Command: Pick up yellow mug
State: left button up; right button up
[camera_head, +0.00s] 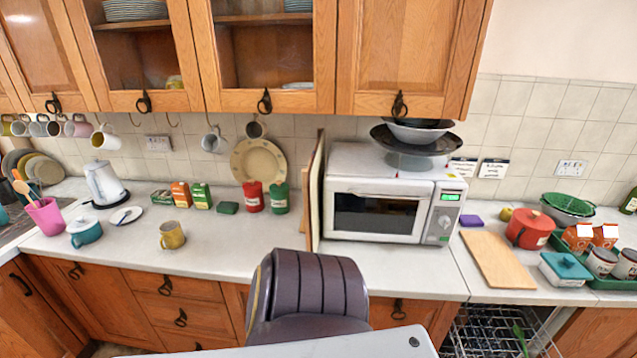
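The yellow mug (173,236) stands upright on the white counter, left of the middle, with its handle toward the left. It is apart from the things around it, and nothing covers it. Neither of my grippers shows in the head view, so whether they are open or shut is hidden. A dark ribbed part and a pale flat panel of my own body show at the bottom middle.
The counter (120,257) around the mug is clear. Boxes and canisters (253,197) line the wall behind. An upright board (316,190) and a microwave (385,200) stand right.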

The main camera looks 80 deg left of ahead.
aim_at(170, 238)
jog(key=u, duration=3.85)
